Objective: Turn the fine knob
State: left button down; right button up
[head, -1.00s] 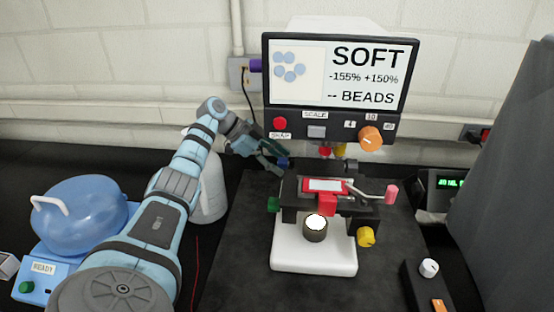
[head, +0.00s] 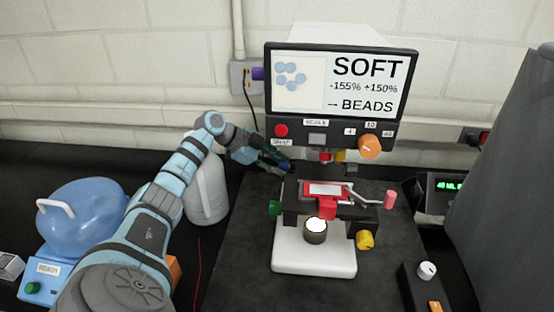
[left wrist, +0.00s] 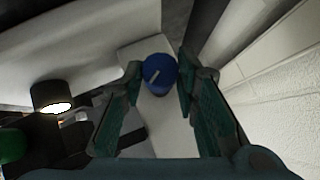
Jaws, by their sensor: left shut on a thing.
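The knob in my left gripper (head: 282,165) is blue with a white pointer line, and in the left wrist view the blue knob (left wrist: 160,73) sits between the two fingertips. The pointer line is slanted. The gripper is shut on this knob, at the left rear side of the microscope (head: 314,258). In the head view the fingers mostly hide the knob. The microscope's screen (head: 342,84) reads SOFT, -155% +150% and -- BEADS. My right gripper is not in view.
The microscope also has a green knob (head: 275,208), a yellow knob (head: 365,240) and a pink-ended lever (head: 389,200). A white bottle (head: 207,190) stands close behind my left arm. A blue-domed device (head: 83,208) is at the left. The dark mat's front is clear.

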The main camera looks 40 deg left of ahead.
pick_arm(q)
jog(key=t, duration=0.1)
jog(key=m+t+y, duration=0.1)
jog(key=m+t+p, duration=0.1)
jog(key=shift+s+d+f+y, duration=0.2)
jog(key=shift+s+f+y, duration=0.05)
jog(key=shift+s+y, duration=0.05)
dwell(0.4)
jog(key=c, duration=1.2)
grip_release()
jog(key=shift+c, duration=0.2)
jog(key=shift+t, duration=0.3)
notch_tip(320, 180, up, 10)
